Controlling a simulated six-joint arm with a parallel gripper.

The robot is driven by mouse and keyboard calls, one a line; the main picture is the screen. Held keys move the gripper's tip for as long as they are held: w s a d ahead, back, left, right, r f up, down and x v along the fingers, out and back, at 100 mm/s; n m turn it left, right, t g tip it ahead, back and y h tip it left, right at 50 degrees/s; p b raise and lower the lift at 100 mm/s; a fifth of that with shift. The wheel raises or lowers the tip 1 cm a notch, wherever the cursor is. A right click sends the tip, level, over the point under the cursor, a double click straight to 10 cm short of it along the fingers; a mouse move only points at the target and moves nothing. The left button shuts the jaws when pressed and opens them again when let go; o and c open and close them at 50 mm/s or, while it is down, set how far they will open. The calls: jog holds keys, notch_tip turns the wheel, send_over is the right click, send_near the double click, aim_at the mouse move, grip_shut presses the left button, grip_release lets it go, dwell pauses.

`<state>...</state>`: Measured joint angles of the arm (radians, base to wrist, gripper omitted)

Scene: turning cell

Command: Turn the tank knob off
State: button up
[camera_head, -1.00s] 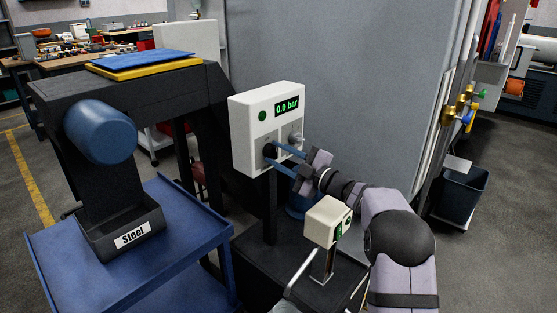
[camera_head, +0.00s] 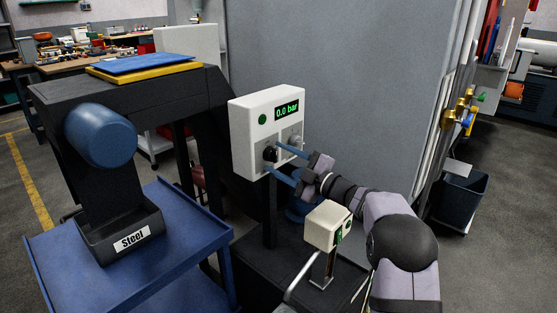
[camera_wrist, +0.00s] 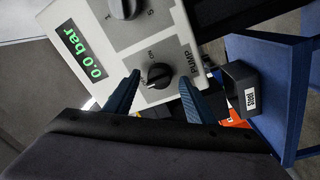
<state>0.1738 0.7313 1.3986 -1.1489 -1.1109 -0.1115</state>
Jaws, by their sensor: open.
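A white control panel (camera_head: 248,140) has two knobs. The black knob (camera_head: 270,154) at its lower left is marked PUMP in the wrist view, where this pump knob (camera_wrist: 159,75) also shows ON and OFF marks. Its pointer seems to lie toward OFF. A second knob (camera_head: 295,138) sits to its right; in the wrist view this knob (camera_wrist: 125,8) is partly cut off and its name is not readable. My gripper (camera_head: 272,156) is open, with one finger on either side of the pump knob. In the wrist view, gaps show between the fingers (camera_wrist: 158,92) and the knob.
A small white box on a post (camera_head: 328,226) stands close under my arm. A blue cart (camera_head: 130,270) with a bin marked Steel (camera_head: 120,236) is at left.

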jog(key=v, duration=0.6)
jog(key=shift+s+d, duration=0.3)
jog(key=shift+w+f, duration=0.1)
